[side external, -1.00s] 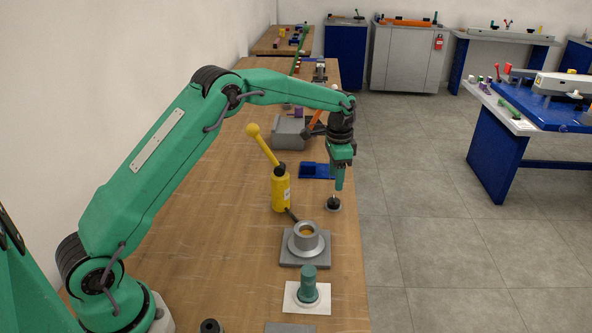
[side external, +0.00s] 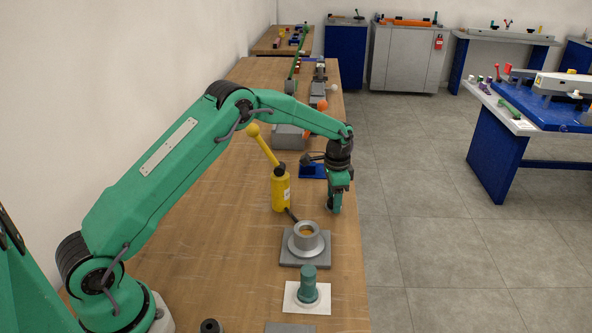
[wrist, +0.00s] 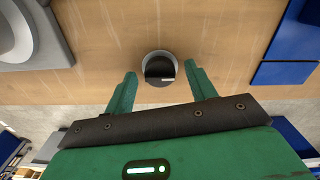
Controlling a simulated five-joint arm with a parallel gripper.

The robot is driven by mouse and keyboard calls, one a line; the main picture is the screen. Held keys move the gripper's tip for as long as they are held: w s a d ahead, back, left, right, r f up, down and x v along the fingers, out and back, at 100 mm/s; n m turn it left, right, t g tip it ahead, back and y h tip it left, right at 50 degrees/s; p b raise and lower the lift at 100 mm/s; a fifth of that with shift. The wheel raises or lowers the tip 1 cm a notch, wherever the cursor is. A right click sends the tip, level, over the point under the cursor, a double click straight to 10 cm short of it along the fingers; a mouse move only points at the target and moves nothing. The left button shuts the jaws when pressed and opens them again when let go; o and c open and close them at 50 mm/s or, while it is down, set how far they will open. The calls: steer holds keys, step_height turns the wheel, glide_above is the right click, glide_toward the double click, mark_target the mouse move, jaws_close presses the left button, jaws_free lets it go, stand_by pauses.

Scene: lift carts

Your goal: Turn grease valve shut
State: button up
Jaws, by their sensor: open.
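A small round knob with a grey rim and a dark top bearing a short pale mark (wrist: 159,69) stands on the wooden bench in the wrist view; I take it for the grease valve. My gripper (side external: 335,209) points down over the bench's right edge. In the wrist view its two green fingers (wrist: 164,78) are open and empty, one to each side of the knob, with gaps showing between. In the side view the gripper hides the knob. I cannot tell the exact height of the fingertips relative to it.
A yellow pump (side external: 281,190) with a ball-ended lever stands left of my gripper. A grey flanged ring (side external: 306,253) is nearer the camera, then a green peg (side external: 308,284) on a white plate (side external: 291,303). A blue tray (side external: 309,173) lies behind.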

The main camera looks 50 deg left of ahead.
steer(key=c, duration=1)
steer(key=shift+n, duration=0.4)
steer(key=n, duration=0.8)
steer(key=shift+n, duration=0.4)
steer(key=n, duration=0.4)
steer(key=shift+n, duration=0.3)
steer(key=shift+r+n, duration=0.1)
steer(key=shift+n, duration=1.8)
